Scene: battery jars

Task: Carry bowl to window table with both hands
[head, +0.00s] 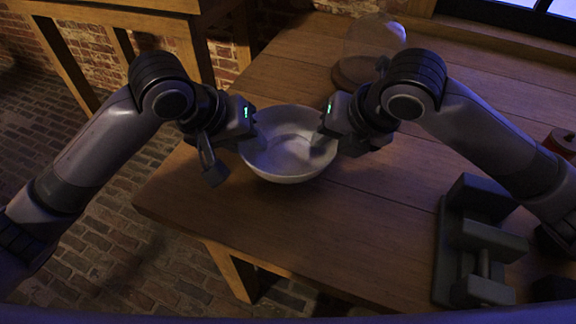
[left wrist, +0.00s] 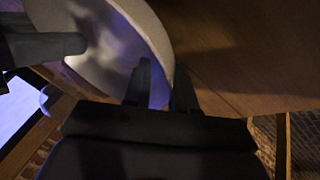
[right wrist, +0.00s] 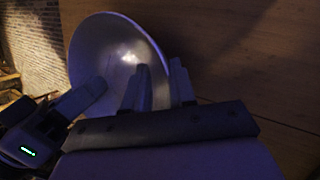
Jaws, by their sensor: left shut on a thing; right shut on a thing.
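A pale round bowl (head: 290,168) is upright over the left part of the wooden table (head: 230,200) near the window. I cannot tell whether its base touches the tabletop. My left gripper (head: 256,142) is shut on the bowl's left rim, and my right gripper (head: 322,138) is shut on its right rim. In the left wrist view, the bowl wall (left wrist: 150,35) passes between my left fingers (left wrist: 165,85). In the right wrist view, the bowl (right wrist: 100,45) has its rim between my right fingers (right wrist: 160,85). The bowl looks empty.
A glass dome (head: 374,38) on a round wooden base stands behind the bowl. A dark grey blocky fixture (head: 480,240) is at the table's right front, with a reddish jar (head: 560,142) farther right. Another wooden table (head: 150,8) stands at the back left. The tabletop in front of the bowl is clear.

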